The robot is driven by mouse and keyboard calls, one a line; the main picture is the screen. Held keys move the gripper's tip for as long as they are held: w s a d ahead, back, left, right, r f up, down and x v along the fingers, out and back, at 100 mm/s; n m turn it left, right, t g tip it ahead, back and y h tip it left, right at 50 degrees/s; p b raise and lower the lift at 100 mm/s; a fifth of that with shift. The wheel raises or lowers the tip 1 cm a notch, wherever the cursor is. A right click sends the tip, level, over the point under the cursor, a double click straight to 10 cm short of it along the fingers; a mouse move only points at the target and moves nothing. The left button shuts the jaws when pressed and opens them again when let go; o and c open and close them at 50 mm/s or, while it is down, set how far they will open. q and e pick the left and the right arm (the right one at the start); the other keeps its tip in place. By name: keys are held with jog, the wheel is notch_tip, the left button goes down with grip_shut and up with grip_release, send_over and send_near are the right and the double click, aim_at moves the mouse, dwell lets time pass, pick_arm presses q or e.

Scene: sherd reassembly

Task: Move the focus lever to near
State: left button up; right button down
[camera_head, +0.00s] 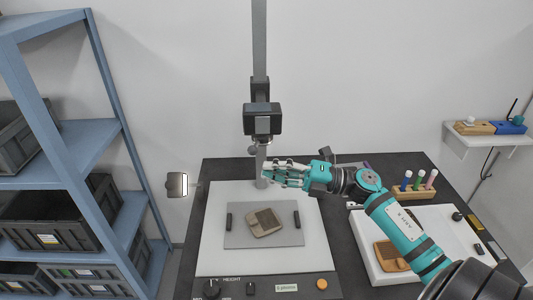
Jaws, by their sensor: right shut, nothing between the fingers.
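A dark camera (262,119) is mounted on a grey vertical column above a copy stand. A small rounded part (253,150) shows just below the camera; I cannot tell whether it is the focus lever, and no near or far marking is readable. My right arm comes in from the lower right. Its teal and grey gripper (268,178) is shut and empty, pointing left below the camera and in front of the column's lower part. My left gripper is not in view.
A brown sherd (264,222) lies on the grey plate (235,240) of the white stand base (215,262). Knobs line its front panel. At right are a white tray (375,268) with another sherd (387,255) and a rack of tubes (411,190). Blue shelving (108,45) stands left.

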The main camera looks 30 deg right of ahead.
aim_at(255, 147)
jog(key=w, duration=0.3)
jog(key=shift+r+p, duration=0.25)
jog(key=shift+p, duration=0.05)
jog(key=shift+s, duration=0.1)
jog(key=x, duration=0.2)
jog(key=shift+a+f, duration=0.15)
jog(key=shift+a, duration=0.15)
